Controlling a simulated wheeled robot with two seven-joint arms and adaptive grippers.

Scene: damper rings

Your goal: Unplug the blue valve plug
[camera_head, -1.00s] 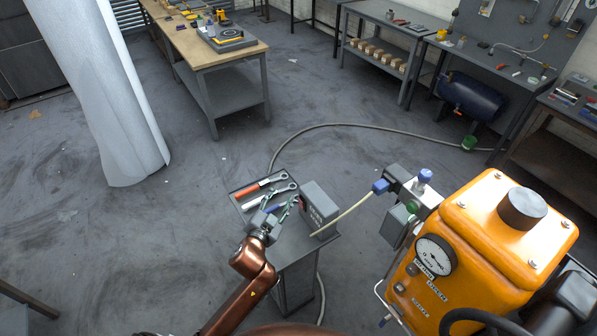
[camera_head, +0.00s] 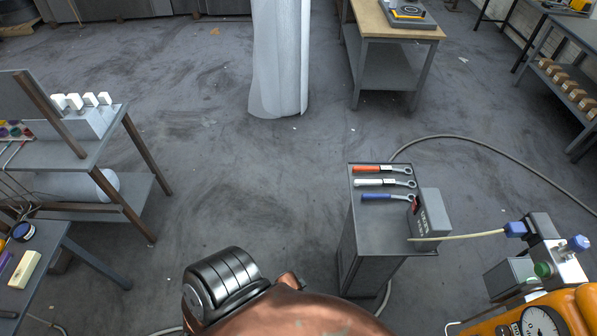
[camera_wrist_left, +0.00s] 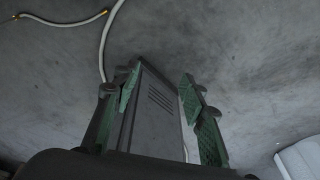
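A blue plug (camera_head: 515,229) sits at the end of a pale yellow hose (camera_head: 460,236), against the grey valve block (camera_head: 541,228) at the right of the head view. A blue knob (camera_head: 578,243) and a green knob (camera_head: 543,269) are on the same assembly. My left gripper (camera_wrist_left: 162,92) shows only in the left wrist view. Its green-padded fingers are apart, and a grey slotted box (camera_wrist_left: 155,105) shows between them; I cannot tell whether they touch it. The blue plug does not show there. My right gripper is in neither view.
A grey cabinet (camera_head: 362,232) carries red, white and blue handled tools and a grey box (camera_head: 432,213). The orange machine (camera_head: 560,312) with a gauge is at lower right. A grey hose (camera_head: 480,145) crosses the floor. Benches stand left and back; mid-floor is clear.

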